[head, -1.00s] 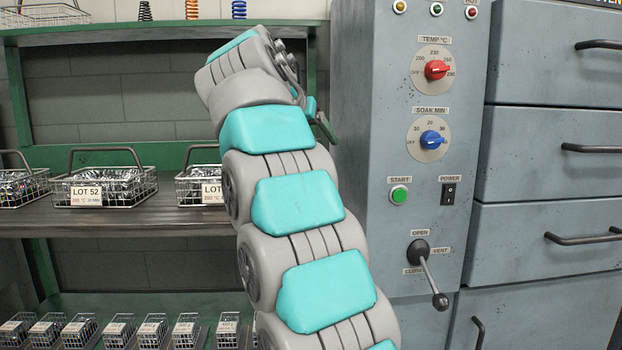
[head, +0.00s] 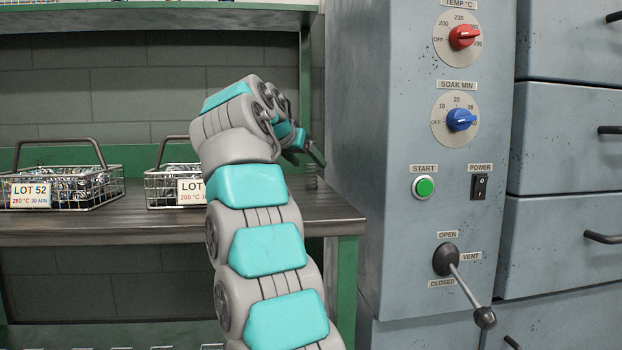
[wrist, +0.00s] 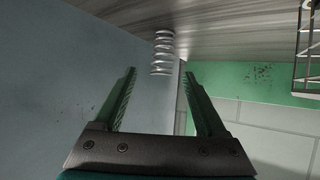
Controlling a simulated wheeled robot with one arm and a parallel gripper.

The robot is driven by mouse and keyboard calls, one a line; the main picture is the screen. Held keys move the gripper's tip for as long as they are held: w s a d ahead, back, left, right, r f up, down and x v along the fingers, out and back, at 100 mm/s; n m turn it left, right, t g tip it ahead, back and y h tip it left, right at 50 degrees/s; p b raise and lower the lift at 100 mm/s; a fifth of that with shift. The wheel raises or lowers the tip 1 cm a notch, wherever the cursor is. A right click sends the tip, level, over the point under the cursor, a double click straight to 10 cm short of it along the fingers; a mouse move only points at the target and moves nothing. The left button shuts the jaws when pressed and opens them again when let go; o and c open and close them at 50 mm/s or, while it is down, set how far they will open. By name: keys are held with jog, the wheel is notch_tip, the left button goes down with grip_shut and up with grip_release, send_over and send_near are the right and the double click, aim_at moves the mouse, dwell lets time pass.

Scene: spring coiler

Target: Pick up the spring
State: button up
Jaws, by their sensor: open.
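The spring (head: 311,178) is a small grey metal coil standing upright near the right end of the dark wooden bench (head: 120,226). In the wrist view, which looks upside down, the spring (wrist: 162,52) hangs from the bench surface at the top. My gripper (wrist: 159,72) is open, with its two green fingers on either side of the spring's line and the coil a little beyond the tips. Nothing is between the fingers. In the head view my gripper (head: 317,158) is just above the spring, partly hidden by my wrist.
Wire baskets stand on the bench, one tagged LOT 52 (head: 70,187) and another (head: 168,187) beside my arm. The grey oven cabinet (head: 400,120), with knobs and a vent lever (head: 470,290), rises close to the right of the bench end.

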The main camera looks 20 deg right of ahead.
aim_at(316, 171)
jog(key=x, duration=0.7)
jog(key=shift+w+p, duration=0.2)
jog(key=shift+p, duration=0.15)
grip_shut()
dwell(0.3)
